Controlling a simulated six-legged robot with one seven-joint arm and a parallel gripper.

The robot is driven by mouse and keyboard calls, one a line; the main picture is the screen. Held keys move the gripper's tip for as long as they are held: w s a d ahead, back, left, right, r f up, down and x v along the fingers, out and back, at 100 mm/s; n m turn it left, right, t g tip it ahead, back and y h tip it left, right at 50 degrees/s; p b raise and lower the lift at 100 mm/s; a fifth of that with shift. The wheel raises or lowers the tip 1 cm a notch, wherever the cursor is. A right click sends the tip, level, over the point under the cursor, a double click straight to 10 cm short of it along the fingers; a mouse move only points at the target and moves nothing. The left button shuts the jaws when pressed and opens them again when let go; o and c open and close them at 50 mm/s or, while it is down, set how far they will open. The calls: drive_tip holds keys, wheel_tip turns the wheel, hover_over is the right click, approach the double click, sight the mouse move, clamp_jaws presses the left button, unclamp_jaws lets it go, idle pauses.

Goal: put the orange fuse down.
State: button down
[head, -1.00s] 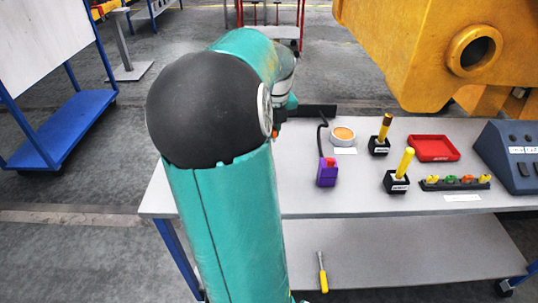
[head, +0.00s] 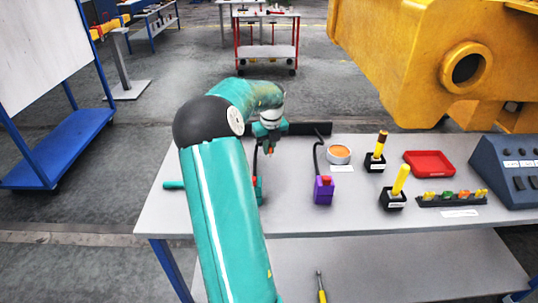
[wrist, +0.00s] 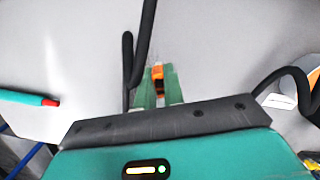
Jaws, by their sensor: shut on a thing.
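My gripper (wrist: 158,90) has green fingers shut on the orange fuse (wrist: 158,71), which shows between the fingertips in the wrist view. Grey tabletop lies beyond the fuse; I cannot tell whether it touches. In the head view my gripper (head: 269,148) points down over the back left part of the grey table (head: 300,215), left of the purple box. The fuse is too small there to make out clearly.
A purple box (head: 323,190) with a black cable, a round orange-topped dish (head: 340,154), two black holders with yellow handles (head: 392,198) (head: 376,160), a red tray (head: 430,163) and a blue console (head: 510,170) stand rightward. A yellow casting (head: 430,70) looms behind. A teal tool (wrist: 30,98) lies left.

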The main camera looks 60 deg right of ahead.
drive_tip(key=shift+w+d+f, duration=0.15)
drive_tip(key=shift+f, duration=1.6)
drive_tip(key=shift+f, duration=0.1)
drive_tip(key=c, duration=1.5)
unclamp_jaws()
